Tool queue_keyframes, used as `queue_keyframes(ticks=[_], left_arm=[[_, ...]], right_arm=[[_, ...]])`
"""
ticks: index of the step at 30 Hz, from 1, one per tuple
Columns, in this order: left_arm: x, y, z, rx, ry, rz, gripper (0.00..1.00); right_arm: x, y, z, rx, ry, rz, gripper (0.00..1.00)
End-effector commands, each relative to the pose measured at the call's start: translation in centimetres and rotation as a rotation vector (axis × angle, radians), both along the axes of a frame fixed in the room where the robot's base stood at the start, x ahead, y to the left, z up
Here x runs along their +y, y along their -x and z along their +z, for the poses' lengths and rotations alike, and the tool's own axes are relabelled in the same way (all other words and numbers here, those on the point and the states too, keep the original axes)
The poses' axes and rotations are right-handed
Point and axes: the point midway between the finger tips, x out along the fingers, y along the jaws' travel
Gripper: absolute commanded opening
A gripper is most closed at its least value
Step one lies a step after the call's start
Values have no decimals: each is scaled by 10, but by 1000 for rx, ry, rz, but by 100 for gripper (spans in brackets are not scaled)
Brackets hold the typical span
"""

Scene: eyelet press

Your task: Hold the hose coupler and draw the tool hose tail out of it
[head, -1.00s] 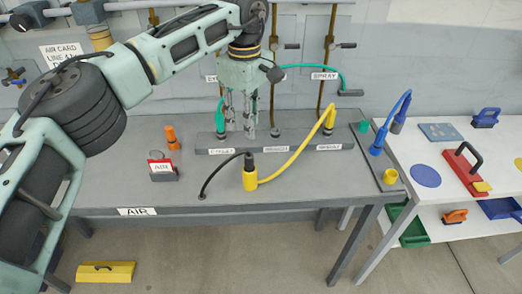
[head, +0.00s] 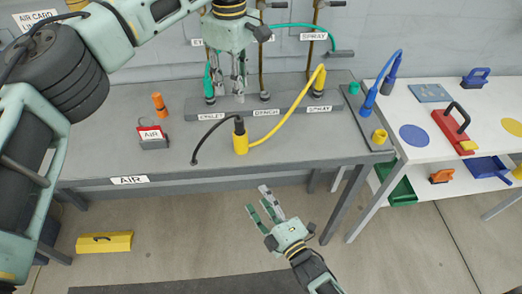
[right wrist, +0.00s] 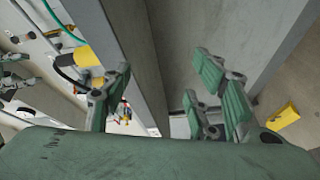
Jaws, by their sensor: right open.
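The yellow hose coupler (head: 241,144) stands on the grey bench in the head view, with a yellow hose (head: 290,122) running from it to the right end of the rail. The black tool hose tail (head: 212,127) enters the coupler's dark top and curves down to the bench on the left. A yellow coupler-like body (right wrist: 84,57) with a black line shows in the right wrist view. My left gripper (head: 229,92) points down by the rail, behind the coupler, its fingers apart and empty. My right gripper (head: 264,207) is open and empty, in front of the bench, apart from the coupler.
The labelled grey rail (head: 285,108) lies behind the coupler. A green-topped connector (head: 209,88) stands beside my left fingers. A red AIR card holder (head: 152,138) and an orange piece (head: 159,105) are left. The bench front is mostly clear.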

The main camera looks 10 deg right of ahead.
Motion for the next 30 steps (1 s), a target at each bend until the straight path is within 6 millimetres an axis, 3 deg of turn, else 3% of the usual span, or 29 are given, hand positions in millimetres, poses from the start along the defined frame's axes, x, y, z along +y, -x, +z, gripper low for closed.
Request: queue_keyframes(ticks=[1, 5, 9, 11, 15, 18, 24, 30], left_arm=[[0, 0, 0, 0, 0, 0, 31], [0, 0, 0, 0, 0, 0, 31], [0, 0, 0, 0, 0, 0, 31], [0, 0, 0, 0, 0, 0, 31], [0, 0, 0, 0, 0, 0, 31], [0, 0, 0, 0, 0, 0, 31], [0, 0, 0, 0, 0, 0, 31], [0, 0, 0, 0, 0, 0, 31]], right_arm=[[8, -5, 31, -100, 27, 13, 54], [24, -8, 108, -366, 118, 27, 54], [36, -8, 191, -713, 341, 38, 54], [37, -15, 210, -869, 547, 61, 54], [26, -46, 208, -1078, 1023, 120, 54], [15, -65, 177, -1100, 1302, 183, 54], [0, -79, 141, -1058, 1501, 236, 54], [11, -94, 138, -1051, 1522, 239, 54]])
